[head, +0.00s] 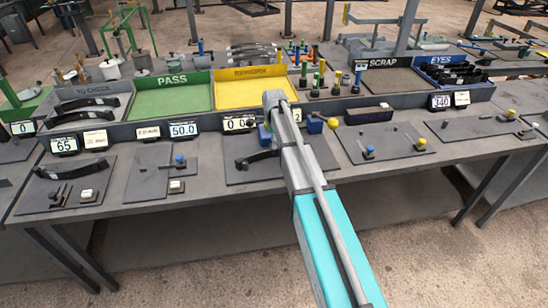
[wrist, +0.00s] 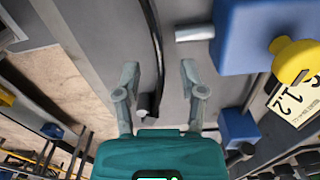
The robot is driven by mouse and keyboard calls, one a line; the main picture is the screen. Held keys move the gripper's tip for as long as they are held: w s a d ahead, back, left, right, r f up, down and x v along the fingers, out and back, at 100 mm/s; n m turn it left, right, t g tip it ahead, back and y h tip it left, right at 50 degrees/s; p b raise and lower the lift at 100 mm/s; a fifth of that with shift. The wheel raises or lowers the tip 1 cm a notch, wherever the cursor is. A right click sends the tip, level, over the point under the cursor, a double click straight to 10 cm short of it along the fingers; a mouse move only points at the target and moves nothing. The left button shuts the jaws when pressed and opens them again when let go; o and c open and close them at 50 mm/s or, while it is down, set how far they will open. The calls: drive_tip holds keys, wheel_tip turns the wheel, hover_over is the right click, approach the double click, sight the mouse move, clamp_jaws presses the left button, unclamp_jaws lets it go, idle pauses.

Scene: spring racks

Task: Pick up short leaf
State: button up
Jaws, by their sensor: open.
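A dark, thin, curved leaf (head: 256,158) lies on a grey plate on the bench, left of my arm in the head view. In the wrist view the leaf (wrist: 157,50) runs from the top edge down between the fingers of my gripper (wrist: 160,88). The fingers are apart, with a gap on each side of the leaf. Its lower end is near a short dark peg (wrist: 146,104). In the head view my arm hides the gripper and part of the plate.
A blue block (wrist: 247,38) with a yellow knob (wrist: 294,60) stands close to the right finger. Behind are the green PASS tray (head: 172,95), the yellow tray (head: 253,92) and the SCRAP tray (head: 385,82). Other leaves lie in the TO CHECK tray (head: 122,120) and at far left.

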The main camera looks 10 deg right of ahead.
sight(274, 151)
drive_tip(key=shift+s+f+b, duration=0.1)
drive_tip(key=shift+f+b, duration=2.1)
drive_tip(key=shift+f, duration=0.2)
clamp_jaws()
